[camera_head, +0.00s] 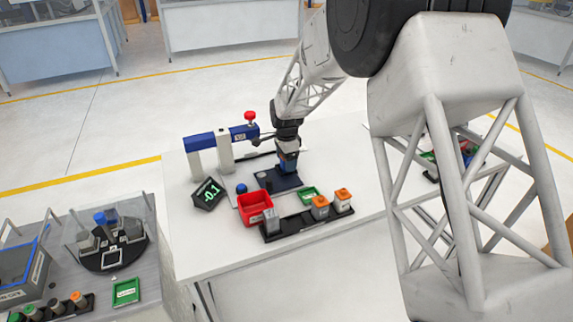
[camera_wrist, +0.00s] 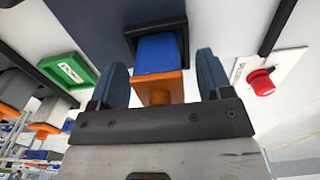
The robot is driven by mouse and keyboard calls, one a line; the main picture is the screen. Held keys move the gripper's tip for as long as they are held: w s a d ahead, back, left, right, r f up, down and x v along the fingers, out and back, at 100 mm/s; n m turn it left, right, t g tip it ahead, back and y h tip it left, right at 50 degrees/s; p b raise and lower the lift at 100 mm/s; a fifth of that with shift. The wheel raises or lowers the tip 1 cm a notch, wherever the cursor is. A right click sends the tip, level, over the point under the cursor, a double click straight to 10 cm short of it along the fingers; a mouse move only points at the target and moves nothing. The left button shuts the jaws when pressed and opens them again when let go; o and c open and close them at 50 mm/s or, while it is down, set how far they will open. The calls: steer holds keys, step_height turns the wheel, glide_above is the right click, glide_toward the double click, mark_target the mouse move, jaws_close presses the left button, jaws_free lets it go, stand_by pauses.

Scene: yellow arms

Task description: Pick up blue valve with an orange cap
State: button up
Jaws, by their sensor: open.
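The blue valve (camera_wrist: 158,52) with its orange cap (camera_wrist: 158,86) shows in the wrist view, seated in a dark square socket. My gripper (camera_wrist: 161,62) is open, with one finger on each side of the valve and cap. Gaps show between the fingers and the valve, and the gripper body hides part of the cap. In the head view my gripper (camera_head: 289,156) points down over the dark blue plate (camera_head: 266,179) on the white table. There the valve is mostly hidden by the gripper.
A red bin (camera_head: 254,207), a green tray (camera_head: 309,195) and a black rack (camera_head: 290,227) with grey, orange-capped parts stand in front. A blue press-like fixture with a red knob (camera_head: 249,116) and a display reading -0.1 (camera_head: 208,195) are left. Bare table (camera_head: 350,221) lies right of the rack.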

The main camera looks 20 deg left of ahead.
steer(key=c, duration=1.1)
steer(key=shift+r, duration=0.1)
steer(key=shift+r, duration=0.75)
step_height(320, 180, up, 2)
steer(key=shift+r, duration=0.1)
steer(key=s+d, duration=0.3)
steer(key=s, duration=0.1)
steer(key=s+d, duration=0.3)
steer(key=s, duration=0.1)
steer(key=s+d+r, duration=0.1)
steer(key=s+d, duration=0.2)
steer(key=s, duration=0.2)
steer(key=shift+s, duration=0.1)
